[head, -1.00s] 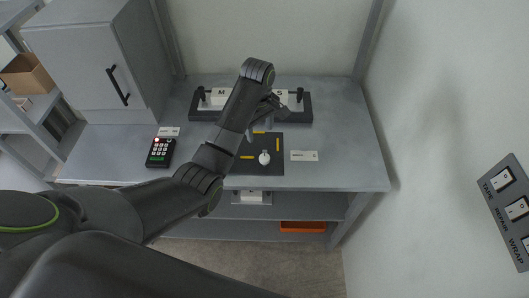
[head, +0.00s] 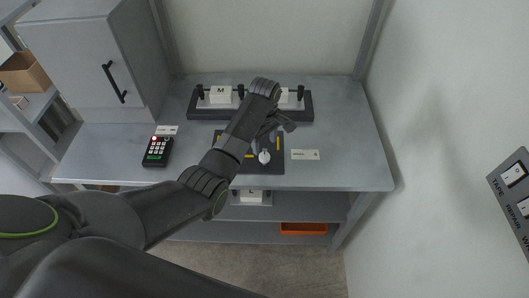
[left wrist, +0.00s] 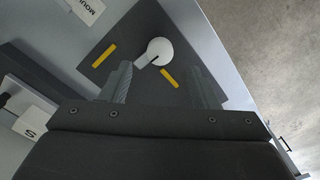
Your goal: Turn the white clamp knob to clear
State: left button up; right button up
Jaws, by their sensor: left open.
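The white clamp knob (head: 264,157) sits on the dark mat (head: 262,168) on the bench, with yellow marks around it. In the left wrist view the round white knob (left wrist: 159,51) shows a dark pointer line and a pale arm towards the lower left. My left gripper (head: 268,138) is above the mat, just behind the knob in the head view. Its jaws are open, and the two fingers (left wrist: 160,88) point towards the knob area with nothing between them. I cannot tell the height gap. My right gripper is not in view.
A dark rack (head: 209,112) with white blocks stands behind the mat. A black keypad (head: 157,152) lies at the left, and a white label (head: 305,155) lies right of the mat. A grey cabinet (head: 85,65) stands back left. The bench's right side is clear.

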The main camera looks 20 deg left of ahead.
aim_at(265, 155)
pick_arm(q)
notch_tip(265, 155, down, 6)
jog(key=shift+r, duration=0.1)
dwell(0.4)
jog(key=c, duration=1)
jog(key=shift+o, duration=0.2)
